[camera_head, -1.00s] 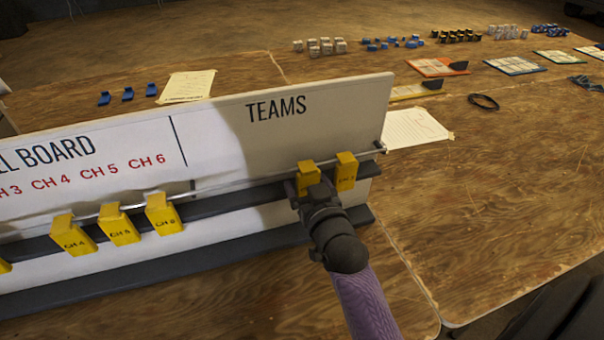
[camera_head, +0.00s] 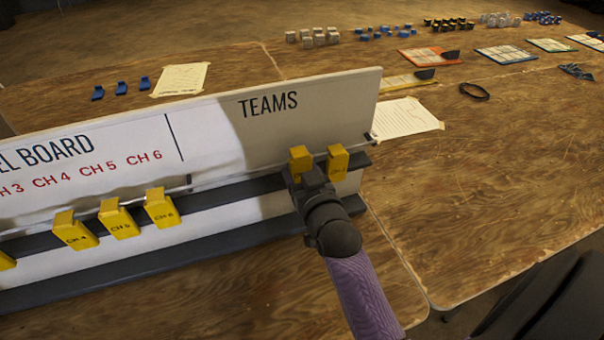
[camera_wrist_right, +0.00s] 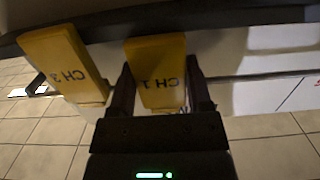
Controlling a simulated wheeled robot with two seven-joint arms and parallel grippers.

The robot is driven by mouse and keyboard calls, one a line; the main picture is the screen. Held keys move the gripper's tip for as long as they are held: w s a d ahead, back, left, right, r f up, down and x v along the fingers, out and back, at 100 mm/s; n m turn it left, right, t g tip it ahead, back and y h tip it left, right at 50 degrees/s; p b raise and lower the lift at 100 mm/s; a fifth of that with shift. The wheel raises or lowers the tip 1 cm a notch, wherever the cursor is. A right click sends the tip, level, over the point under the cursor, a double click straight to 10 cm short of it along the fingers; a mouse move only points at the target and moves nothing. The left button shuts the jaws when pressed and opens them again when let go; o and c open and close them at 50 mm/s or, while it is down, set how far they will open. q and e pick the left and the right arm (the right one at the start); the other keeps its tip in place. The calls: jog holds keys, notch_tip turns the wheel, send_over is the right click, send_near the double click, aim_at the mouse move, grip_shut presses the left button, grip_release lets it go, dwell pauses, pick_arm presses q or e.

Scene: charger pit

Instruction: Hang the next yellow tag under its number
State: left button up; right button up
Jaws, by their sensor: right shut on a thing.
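The white board (camera_head: 220,140) has red channel labels on the left and TEAMS on the right. A rail (camera_head: 240,178) runs along its front. Under TEAMS, two yellow tags hang near the rail's right end. My right gripper (camera_head: 311,178) is shut on the left one, the CH 1 tag (camera_head: 300,158), with a finger on each side of it in the wrist view (camera_wrist_right: 158,75). The CH 3 tag (camera_head: 338,160) hangs just right of it and also shows in the wrist view (camera_wrist_right: 65,65). Yellow tags CH 4 (camera_head: 75,232), CH 5 (camera_head: 119,222) and CH 6 (camera_head: 161,210) hang below the labels.
Another yellow tag (camera_head: 6,262) is cut off at the left edge. Behind the board, the wooden table (camera_head: 500,190) holds blue clips (camera_head: 121,88), paper sheets (camera_head: 181,79), a black cable loop (camera_head: 474,90), trays and small blocks. The table right of the board is mostly clear.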

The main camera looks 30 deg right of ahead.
jog(key=p+v, duration=0.4)
jog(key=v, duration=0.6)
jog(key=shift+f+p, duration=0.3)
jog(key=shift+f, duration=0.2)
jog(key=shift+a, duration=0.15)
